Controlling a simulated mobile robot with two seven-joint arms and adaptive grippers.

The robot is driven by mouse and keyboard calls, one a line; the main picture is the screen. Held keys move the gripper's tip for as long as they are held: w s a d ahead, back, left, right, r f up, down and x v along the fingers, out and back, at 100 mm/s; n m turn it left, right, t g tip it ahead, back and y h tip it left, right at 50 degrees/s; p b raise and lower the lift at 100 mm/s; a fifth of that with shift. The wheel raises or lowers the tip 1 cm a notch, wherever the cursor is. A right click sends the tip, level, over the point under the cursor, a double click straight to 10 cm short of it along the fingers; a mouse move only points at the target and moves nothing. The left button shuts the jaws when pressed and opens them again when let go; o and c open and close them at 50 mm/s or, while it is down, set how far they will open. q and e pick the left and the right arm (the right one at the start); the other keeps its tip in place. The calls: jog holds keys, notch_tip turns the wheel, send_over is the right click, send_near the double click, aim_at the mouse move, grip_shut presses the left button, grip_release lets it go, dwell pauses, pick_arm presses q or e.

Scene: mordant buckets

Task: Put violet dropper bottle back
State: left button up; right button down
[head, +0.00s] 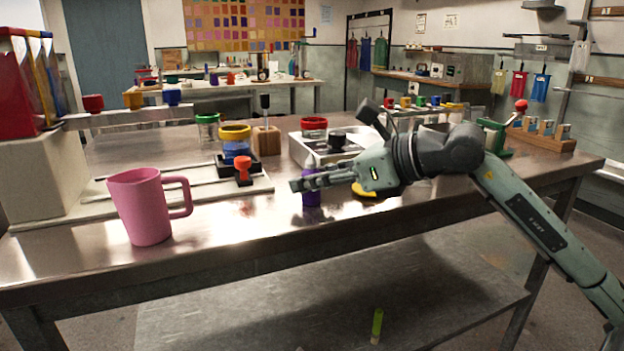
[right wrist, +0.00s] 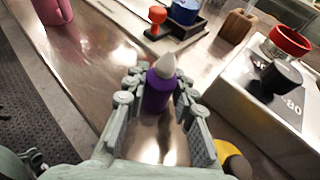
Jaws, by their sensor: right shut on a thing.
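The violet dropper bottle (head: 312,193) is upright at the steel table's front part, with a pale pointed tip. In the right wrist view the bottle (right wrist: 158,92) stands between the fingertips of my right gripper (right wrist: 157,94). My right gripper (head: 306,181) reaches in from the right and is shut on the bottle, covering its middle in the head view. I cannot tell whether the bottle's base touches the table. My left gripper is not in view.
A pink mug (head: 144,207) stands at the left front. A yellow item (head: 366,190) lies under my right wrist. Bare tabletop lies between mug and bottle.

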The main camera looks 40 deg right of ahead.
jog(key=c, duration=1.3)
grip_release()
jog(key=shift+o, duration=0.2)
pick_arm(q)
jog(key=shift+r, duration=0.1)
pick_arm(e)
jog(key=shift+r+p, duration=0.2)
jog(key=shift+p, duration=0.1)
jog(key=shift+s+d, duration=0.2)
jog(key=shift+s, duration=0.15)
pick_arm(q)
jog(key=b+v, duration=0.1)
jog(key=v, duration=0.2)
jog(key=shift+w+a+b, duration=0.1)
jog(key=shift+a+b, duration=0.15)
jog(key=shift+b, duration=0.15)
pick_arm(e)
jog(key=v, duration=1.1)
jog(key=shift+s+r, duration=0.1)
